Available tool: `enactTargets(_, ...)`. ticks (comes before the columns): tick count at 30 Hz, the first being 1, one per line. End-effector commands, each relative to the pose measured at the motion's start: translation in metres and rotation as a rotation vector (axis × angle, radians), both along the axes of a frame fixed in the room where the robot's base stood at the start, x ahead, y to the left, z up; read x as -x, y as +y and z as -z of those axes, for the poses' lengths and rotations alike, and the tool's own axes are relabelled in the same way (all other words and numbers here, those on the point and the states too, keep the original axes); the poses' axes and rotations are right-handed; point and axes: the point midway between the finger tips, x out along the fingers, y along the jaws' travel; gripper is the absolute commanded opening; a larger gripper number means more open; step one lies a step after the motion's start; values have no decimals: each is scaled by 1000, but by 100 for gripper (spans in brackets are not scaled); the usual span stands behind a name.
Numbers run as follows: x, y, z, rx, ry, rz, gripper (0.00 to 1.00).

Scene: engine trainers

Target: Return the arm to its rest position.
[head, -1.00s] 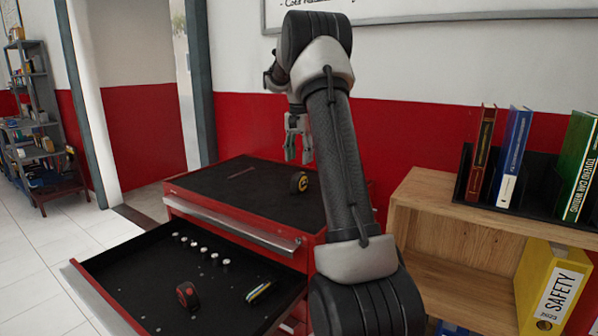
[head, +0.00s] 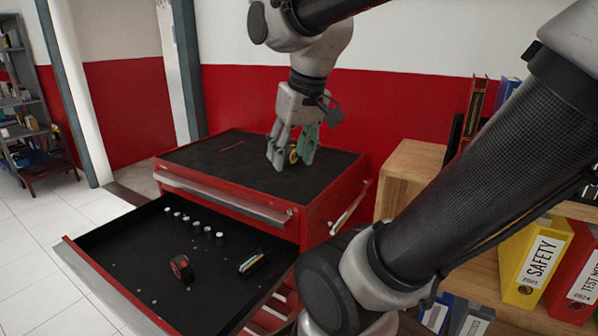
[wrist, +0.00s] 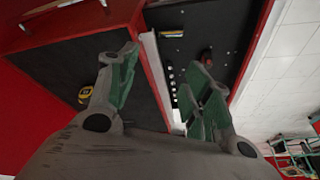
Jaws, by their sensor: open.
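My gripper (head: 291,158) is open and empty in the head view, pointing down above the black top of the red tool cabinet (head: 228,203). My arm reaches in from the right side of that view. In the wrist view my gripper's fingers (wrist: 165,80) stand wide apart with nothing between them. A yellow and black tape measure (head: 293,154) is on the cabinet top, partly hidden behind the fingers. It also shows in the wrist view (wrist: 85,94), to the left of the left finger.
The open drawer (head: 140,255) holds a red and black tape measure (head: 181,268), several small sockets (head: 198,226) and a striped item (head: 251,261). A wooden shelf (head: 408,185) with binders (head: 531,262) stands at right, close to my arm. A grey shelving rack (head: 22,130) is at far left.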

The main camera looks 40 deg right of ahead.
Motion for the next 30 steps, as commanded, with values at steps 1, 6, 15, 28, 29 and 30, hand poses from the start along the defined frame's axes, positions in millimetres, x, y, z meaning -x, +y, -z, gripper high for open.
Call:
enactTargets(1, 14, 4, 9, 10, -16, -43, 50)
enactTargets(6, 35, 10, 28, 32, -40, -126, 50)
enactTargets(15, 37, 11, 30, 34, -41, -134, 50)
enactTargets(28, 37, 11, 30, 33, -41, -132, 50)
enactTargets(29, 37, 11, 30, 33, -41, -132, 50)
enactTargets(30, 37, 11, 30, 33, -41, -132, 50)
